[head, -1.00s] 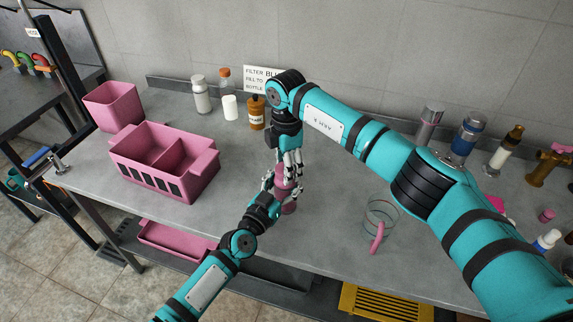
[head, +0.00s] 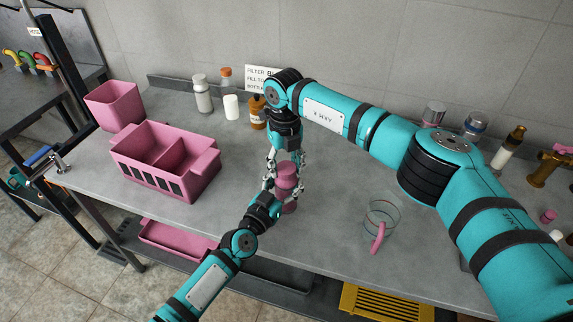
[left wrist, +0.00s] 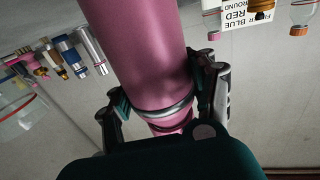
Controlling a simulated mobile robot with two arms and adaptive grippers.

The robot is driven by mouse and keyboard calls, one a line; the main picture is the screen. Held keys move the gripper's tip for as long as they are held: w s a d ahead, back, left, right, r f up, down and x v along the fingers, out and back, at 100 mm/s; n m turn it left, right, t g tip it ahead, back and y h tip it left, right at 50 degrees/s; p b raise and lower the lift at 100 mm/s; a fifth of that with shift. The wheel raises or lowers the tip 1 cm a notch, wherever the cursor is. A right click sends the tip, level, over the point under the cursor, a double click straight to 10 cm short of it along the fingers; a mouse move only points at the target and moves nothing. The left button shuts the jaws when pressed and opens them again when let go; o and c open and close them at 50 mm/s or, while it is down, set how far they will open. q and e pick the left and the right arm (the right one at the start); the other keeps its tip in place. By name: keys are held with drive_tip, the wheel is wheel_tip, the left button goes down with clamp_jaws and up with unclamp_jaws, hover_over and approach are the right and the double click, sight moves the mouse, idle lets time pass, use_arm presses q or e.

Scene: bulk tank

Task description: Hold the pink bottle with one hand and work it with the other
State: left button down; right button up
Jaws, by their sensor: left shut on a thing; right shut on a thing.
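The pink bottle (head: 287,183) is upright near the front edge of the grey table, between my two grippers. My left gripper (head: 281,194) comes from the lower left and is shut on the bottle's body. The left wrist view shows the bottle (left wrist: 150,50) large between the left fingers, one on each side. My right gripper (head: 285,165) points down from above, with its fingers shut around the bottle's upper end. The fingers partly hide the bottle's top, so I cannot tell a cap from the body there.
A pink divided caddy (head: 205,172) and a pink bin (head: 115,106) stand on the left. A clear jug with a pink handle (head: 379,238) is at the right. Table (head: 330,200) between is clear.

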sight(284, 168)
use_arm(q)
drive_tip(key=shift+s+d, duration=0.15)
drive_tip(key=shift+d, duration=0.1)
use_arm(e)
drive_tip(key=n, duration=0.5)
drive_tip(key=shift+a+r, duration=0.1)
drive_tip(key=shift+a, duration=0.05)
drive_tip(key=n, duration=0.8)
drive_tip(key=shift+s, duration=0.15)
drive_tip(key=n, duration=0.5)
drive_tip(key=shift+s, duration=0.1)
use_arm(q)
drive_tip(key=shift+a, duration=0.2)
use_arm(e)
drive_tip(key=shift+r, duration=0.15)
drive_tip(key=shift+r, duration=1)
drive_tip(key=shift+r, duration=2)
use_arm(q)
drive_tip(key=shift+c, duration=1.4)
unclamp_jaws()
